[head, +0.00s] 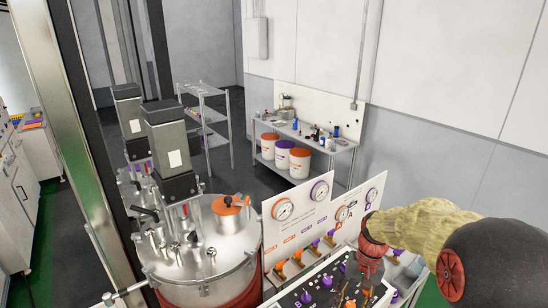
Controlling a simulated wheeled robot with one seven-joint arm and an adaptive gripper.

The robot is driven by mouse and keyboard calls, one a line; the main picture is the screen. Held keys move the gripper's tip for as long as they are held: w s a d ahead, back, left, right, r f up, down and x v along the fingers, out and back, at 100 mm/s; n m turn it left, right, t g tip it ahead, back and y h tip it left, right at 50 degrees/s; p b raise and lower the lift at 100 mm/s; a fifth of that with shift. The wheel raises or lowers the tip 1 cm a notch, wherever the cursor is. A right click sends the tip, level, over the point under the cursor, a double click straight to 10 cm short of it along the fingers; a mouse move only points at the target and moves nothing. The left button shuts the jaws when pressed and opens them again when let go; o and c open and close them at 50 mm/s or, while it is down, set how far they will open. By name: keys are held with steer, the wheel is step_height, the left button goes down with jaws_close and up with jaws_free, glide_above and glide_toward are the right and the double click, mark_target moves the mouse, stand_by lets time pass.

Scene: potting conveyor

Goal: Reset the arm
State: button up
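My arm comes in from the right in a yellow sleeve with a dark joint. It ends in a reddish wrist that points down at the black control panel (290,299). My gripper (358,291) is below this wrist, low over the right part of the panel. Its fingers are small and dark against the panel, so I cannot tell whether they are open or shut, or whether they touch a knob. Purple knobs (307,297) stand on the panel to the left of the gripper.
A white gauge board (300,222) with orange and purple valve handles stands just behind the panel. A large steel tank (190,265) with motors on top is at left. A bench (335,150) with buckets below and a grey shelf (205,95) stand farther back.

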steer(key=s+a+n+t+h+b, duration=0.1)
steer(key=s+a+t+b, duration=0.1)
steer(key=s+b, duration=0.8)
steer(key=s+a+f+n+t+b, duration=0.1)
steer(key=s+t+b, duration=0.4)
steer(key=s+b, duration=0.5)
steer(key=shift+s+a+f+n+h, duration=0.2)
steer(key=shift+a+n+h, duration=0.2)
steer(key=shift+n, duration=0.4)
steer(key=shift+w+r, duration=0.1)
